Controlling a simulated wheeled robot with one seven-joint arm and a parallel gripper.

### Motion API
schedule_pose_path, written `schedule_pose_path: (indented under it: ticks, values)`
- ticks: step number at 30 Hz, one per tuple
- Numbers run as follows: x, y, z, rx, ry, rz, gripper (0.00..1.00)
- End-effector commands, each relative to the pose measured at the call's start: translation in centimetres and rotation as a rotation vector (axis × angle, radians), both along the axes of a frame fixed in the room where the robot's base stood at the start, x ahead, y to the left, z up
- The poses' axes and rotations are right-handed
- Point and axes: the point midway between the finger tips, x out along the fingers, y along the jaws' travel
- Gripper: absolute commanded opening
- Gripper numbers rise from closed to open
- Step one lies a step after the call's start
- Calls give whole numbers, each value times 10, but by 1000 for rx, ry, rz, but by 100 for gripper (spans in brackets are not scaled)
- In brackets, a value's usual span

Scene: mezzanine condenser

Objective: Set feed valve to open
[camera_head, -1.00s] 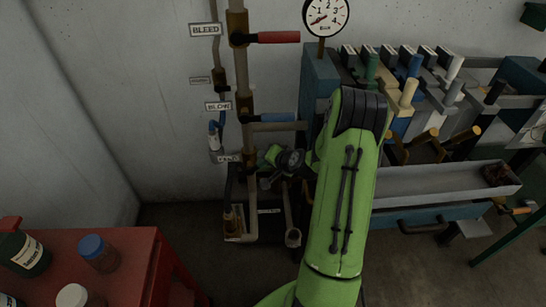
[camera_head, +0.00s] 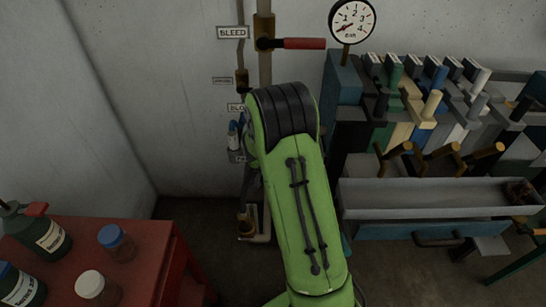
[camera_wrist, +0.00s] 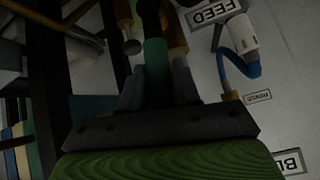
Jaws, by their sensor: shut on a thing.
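In the wrist view, my gripper (camera_wrist: 157,82) has its two dark fingers on either side of a green lever handle (camera_wrist: 155,58). The fingers are shut on it. The handle runs away from my gripper towards a dark part at the top edge, beside a brass-coloured fitting (camera_wrist: 176,34). The FEED label (camera_wrist: 215,12) is just to the right of it on the pale wall. In the head view my green arm covers the gripper, the handle and the feed valve. The valve's exact angle cannot be told.
A red lever (camera_head: 300,43) by the BLEED label (camera_head: 232,32) juts right above my arm. A blue hose (camera_wrist: 242,68) hangs near the RINSE label (camera_wrist: 257,96). A gauge (camera_head: 352,20) and a crowded rack stand right. A red cabinet (camera_head: 150,245) with bottles stands lower left.

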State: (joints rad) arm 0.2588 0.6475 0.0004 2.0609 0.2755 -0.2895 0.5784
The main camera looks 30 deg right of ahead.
Motion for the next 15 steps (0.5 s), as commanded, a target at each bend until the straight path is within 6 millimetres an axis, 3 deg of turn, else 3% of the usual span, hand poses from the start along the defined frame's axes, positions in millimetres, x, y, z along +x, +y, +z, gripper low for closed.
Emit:
schedule_pose_path:
  ticks: [14,15]
  values:
    - [0,2,-2,-7,14,2,0]
    - [0,2,-2,-6,14,1,38]
